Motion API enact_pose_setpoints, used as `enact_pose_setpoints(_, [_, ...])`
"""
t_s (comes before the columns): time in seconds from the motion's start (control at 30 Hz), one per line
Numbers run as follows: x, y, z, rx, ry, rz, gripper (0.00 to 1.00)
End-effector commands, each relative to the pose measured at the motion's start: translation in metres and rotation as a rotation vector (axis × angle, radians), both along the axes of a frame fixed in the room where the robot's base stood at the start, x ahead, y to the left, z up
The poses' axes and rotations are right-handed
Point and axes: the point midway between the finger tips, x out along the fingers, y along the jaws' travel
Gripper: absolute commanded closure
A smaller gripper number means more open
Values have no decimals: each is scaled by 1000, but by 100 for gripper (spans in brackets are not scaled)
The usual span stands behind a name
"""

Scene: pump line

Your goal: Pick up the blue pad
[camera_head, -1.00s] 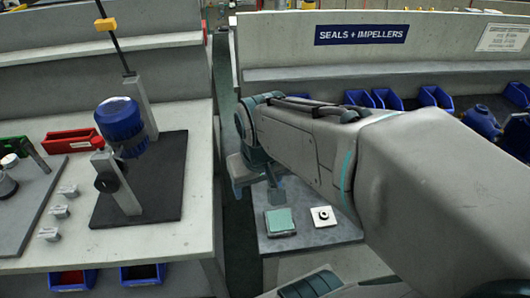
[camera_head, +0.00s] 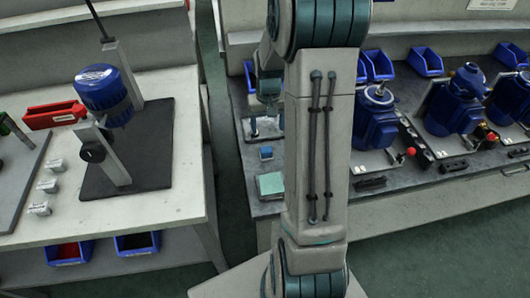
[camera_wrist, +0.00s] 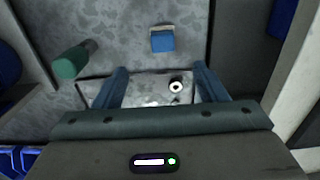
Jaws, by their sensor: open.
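A small blue pad (camera_wrist: 162,42) lies on the grey surface in the wrist view, with a pale strip along its far edge. A small blue piece (camera_head: 265,153), which looks like the same pad, shows in the head view left of my arm. My gripper (camera_wrist: 161,75) is open and empty in the wrist view, its two blue-grey fingers spread wide. The pad appears beyond the fingertips, near the top of the picture, and is not between them. In the head view, my gripper is partly hidden by my arm.
A green cylinder (camera_wrist: 70,63) lies to the left. In the head view, a teal square (camera_head: 270,184) lies near the bench front, and blue pumps (camera_head: 376,118) stand right of my arm.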

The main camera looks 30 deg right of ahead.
Motion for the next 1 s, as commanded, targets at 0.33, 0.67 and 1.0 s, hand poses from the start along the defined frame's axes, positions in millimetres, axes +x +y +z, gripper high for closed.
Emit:
enact_pose_setpoints(0.33, [-1, 1, -62, 1, 3, 1, 35])
enact_pose_setpoints(0.67, [1, 4, -89, 1, 4, 2, 35])
enact_pose_setpoints(1.0, [3, 4, -120, 0, 0, 1, 35])
